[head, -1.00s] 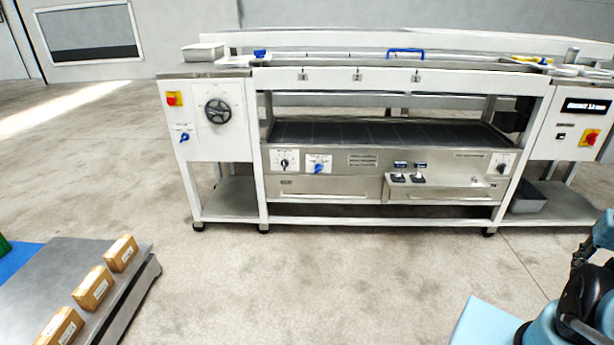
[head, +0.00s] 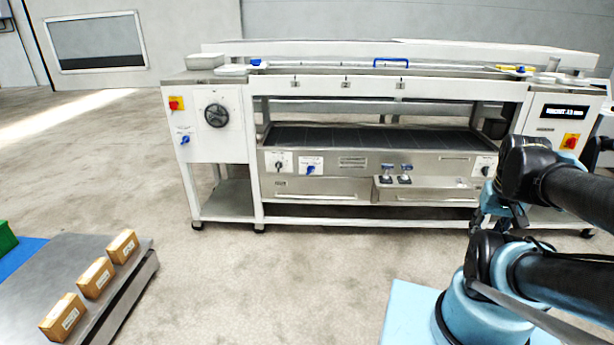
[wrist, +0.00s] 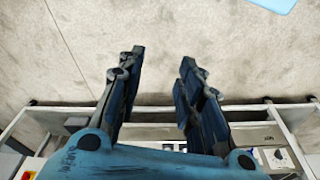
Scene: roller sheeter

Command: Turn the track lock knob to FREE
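The machine has two blue knobs: one on the left cabinet (head: 184,140) and one on the lower front panel (head: 310,169). Black knobs sit on the lower panel at its left (head: 280,165) and right (head: 486,171). The labels are too small to read, so I cannot tell which knob is the track lock. My gripper (wrist: 158,65) is open and empty in the wrist view, fingers apart over the floor, with the machine at the picture's bottom. A panel with a dial (wrist: 279,156) shows at lower right there. My gripper touches no knob.
The white machine (head: 345,85) spans the back, with a black handwheel (head: 216,115) and red switches (head: 176,103) (head: 570,141). A grey table (head: 110,290) with several boxes (head: 95,278) stands at lower left. The floor between is clear.

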